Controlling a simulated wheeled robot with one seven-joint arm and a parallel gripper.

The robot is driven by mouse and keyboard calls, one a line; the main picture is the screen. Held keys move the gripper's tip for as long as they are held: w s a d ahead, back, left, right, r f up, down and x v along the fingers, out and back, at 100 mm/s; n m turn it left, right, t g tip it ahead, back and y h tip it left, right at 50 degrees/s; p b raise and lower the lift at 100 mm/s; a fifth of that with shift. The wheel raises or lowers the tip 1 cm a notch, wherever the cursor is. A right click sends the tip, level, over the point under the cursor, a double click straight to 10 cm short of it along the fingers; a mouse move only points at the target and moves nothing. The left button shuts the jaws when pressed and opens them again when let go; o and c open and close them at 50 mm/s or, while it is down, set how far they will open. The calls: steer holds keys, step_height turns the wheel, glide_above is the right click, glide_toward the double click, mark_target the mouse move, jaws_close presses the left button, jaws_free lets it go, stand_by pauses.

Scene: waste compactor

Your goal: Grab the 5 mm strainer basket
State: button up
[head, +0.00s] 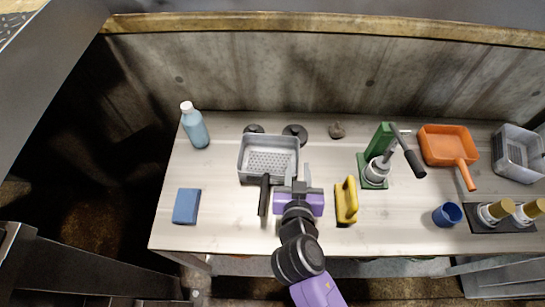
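A grey rectangular strainer basket (268,142) with a perforated bottom stands left of the table's middle. Its black handle (264,196) points toward the front edge. The hole size cannot be read. My gripper (298,172) is over the table at the basket's front right corner, right of the handle. Its two fingers point toward the back of the table and look apart, with nothing visible between them. Whether a finger touches the basket cannot be told from this view.
On the table (235,220) are a blue bottle (196,128), a blue sponge (187,206), a yellow-handled brush (346,201), a green press (379,160), an orange scoop (448,145), a blue cup (447,214) and a clear bin (518,154). A wall stands behind.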

steer(key=shift+d, duration=0.25)
steer(key=shift+w+d+f+m, duration=0.1)
steer(key=shift+m, duration=0.2)
steer(key=shift+a+f+p+x, duration=0.1)
steer(key=shift+p+x, duration=0.4)
steer(key=shift+x, duration=1.35)
steer(key=shift+a+f+p+x, duration=0.15)
steer(key=shift+p+x, duration=0.35)
steer(key=shift+x, duration=1.35)
jaws_close()
